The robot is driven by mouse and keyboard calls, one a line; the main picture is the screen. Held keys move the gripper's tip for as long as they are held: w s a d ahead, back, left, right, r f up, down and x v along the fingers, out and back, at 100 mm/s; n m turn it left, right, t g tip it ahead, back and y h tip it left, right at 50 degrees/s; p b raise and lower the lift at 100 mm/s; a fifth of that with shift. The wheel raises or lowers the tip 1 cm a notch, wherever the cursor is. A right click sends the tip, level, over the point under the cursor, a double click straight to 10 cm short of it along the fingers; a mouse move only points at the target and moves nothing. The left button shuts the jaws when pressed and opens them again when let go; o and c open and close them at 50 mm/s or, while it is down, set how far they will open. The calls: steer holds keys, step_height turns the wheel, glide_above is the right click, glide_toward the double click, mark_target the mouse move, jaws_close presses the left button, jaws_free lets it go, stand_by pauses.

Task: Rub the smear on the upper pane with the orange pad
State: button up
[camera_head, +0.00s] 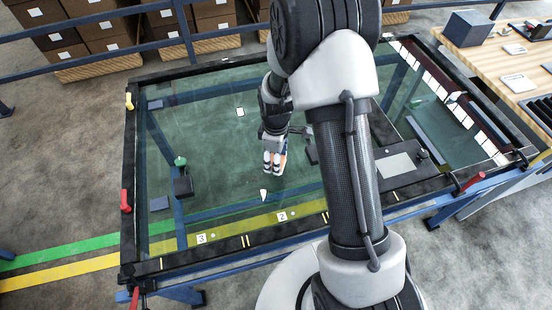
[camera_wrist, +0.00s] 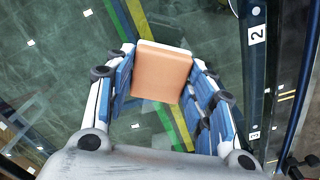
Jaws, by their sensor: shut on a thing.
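My gripper (camera_head: 274,168) is shut on the orange pad (camera_wrist: 162,72), which sits between the blue-lined fingers in the wrist view. In the head view only a sliver of the pad's orange side shows beside the fingers. The gripper points down over the middle of the large glass pane (camera_head: 205,135) in its dark frame. I cannot tell whether the pad touches the glass. I cannot clearly make out the smear; faint pale streaks and reflections show on the glass, and my arm hides part of the pane.
A dark block with a green knob (camera_head: 181,162) is at the left. A wooden bench (camera_head: 500,60) is at the right. Boxes (camera_head: 105,35) stand behind a blue rail.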

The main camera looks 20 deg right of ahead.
steer(key=shift+r+p, duration=1.1)
steer(key=shift+r, duration=0.4)
steer(key=shift+f, duration=0.1)
